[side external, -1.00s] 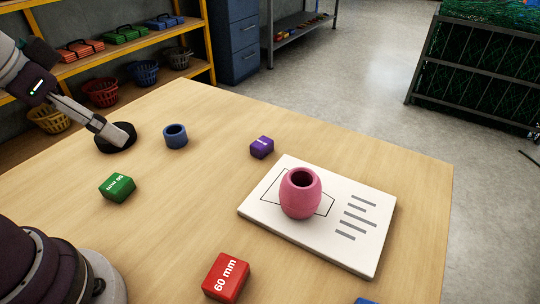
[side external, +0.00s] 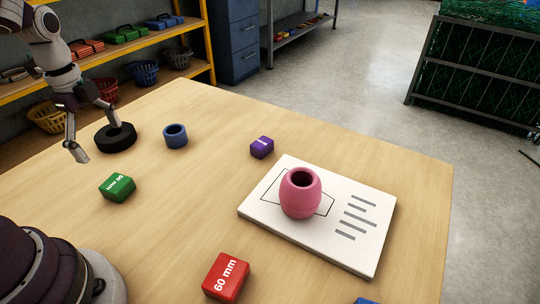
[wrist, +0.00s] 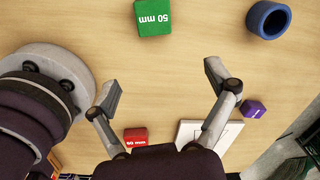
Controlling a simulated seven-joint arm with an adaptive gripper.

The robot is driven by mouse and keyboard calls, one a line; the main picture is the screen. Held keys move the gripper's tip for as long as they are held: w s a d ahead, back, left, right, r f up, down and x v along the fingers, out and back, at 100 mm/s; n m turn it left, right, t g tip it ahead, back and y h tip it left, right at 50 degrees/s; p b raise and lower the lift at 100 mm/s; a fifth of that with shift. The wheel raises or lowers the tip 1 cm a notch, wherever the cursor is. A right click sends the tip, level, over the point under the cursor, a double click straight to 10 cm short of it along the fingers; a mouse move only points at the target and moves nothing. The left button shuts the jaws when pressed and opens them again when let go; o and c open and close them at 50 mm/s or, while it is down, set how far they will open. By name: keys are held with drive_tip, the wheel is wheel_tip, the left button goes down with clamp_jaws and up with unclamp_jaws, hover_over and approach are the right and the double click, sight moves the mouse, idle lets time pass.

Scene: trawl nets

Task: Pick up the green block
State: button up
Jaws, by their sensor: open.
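The green block (side external: 117,187) lies on the table at the left in the side view, with white print on it. In the wrist view the green block (wrist: 154,17) sits at the top, reading "50 mm". My gripper (side external: 97,139) is open and empty, above the table to the left of and behind the green block in the side view. In the wrist view its two fingers (wrist: 162,88) are spread wide, with bare table between them and the block beyond their tips.
A purple block (side external: 262,147), a red block (side external: 226,277) and a white board (side external: 285,232) with a pink pot (side external: 300,193) lie further right. Bare table surrounds the green block.

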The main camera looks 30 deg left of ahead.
sight(115, 182)
drive_tip(key=shift+s+a+f+m+g, duration=0.15)
drive_tip(key=shift+a+f+m, duration=0.3)
drive_tip(key=shift+f, duration=0.2)
drive_tip(key=shift+s+a+f+m+g, duration=0.15)
drive_tip(key=shift+a+f+m, duration=0.15)
drive_tip(key=shift+f+m, duration=0.25)
drive_tip(key=f, duration=0.6)
drive_tip(key=a+f, duration=0.1)
drive_tip(key=f, duration=0.2)
drive_tip(key=shift+f, duration=0.4)
drive_tip(key=c, duration=1.3)
drive_tip(key=shift+o, duration=0.2)
